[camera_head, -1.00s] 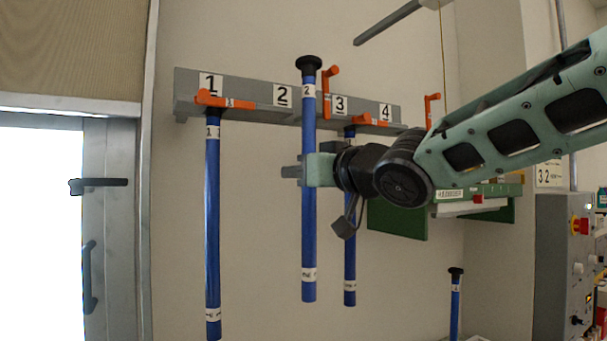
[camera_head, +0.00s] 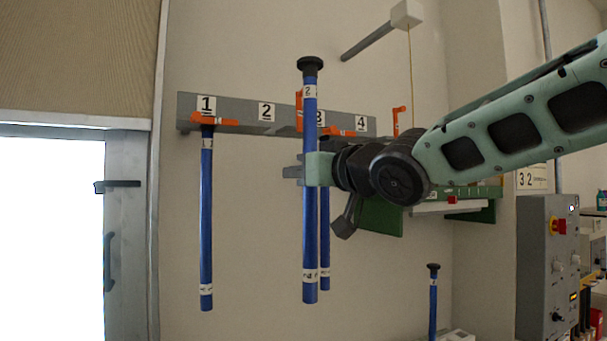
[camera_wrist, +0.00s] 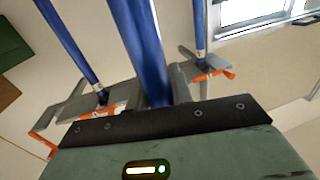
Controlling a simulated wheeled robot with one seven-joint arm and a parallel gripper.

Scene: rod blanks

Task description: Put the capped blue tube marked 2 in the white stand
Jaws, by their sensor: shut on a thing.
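The blue tube marked 2 (camera_head: 310,230), with a black cap on top, hangs upright in my gripper (camera_head: 310,170). My gripper is shut around its upper half from the right. The tube stands in front of the wall rack, clear of it in the head view. In the wrist view the held tube (camera_wrist: 145,40) runs up from the gripper's edge; the fingertips are mostly hidden there. A small white object (camera_head: 457,335) shows at the bottom edge, by another black-capped blue tube (camera_head: 433,305); I cannot tell whether it is the white stand.
A grey wall rack (camera_head: 240,124) carries labels 1 to 4 and orange latches. One blue tube (camera_head: 206,220) hangs under 1; another (camera_head: 325,240) hangs partly behind the held tube. A green shelf (camera_head: 380,215) lies behind my wrist. A grey control box (camera_head: 547,265) stands right.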

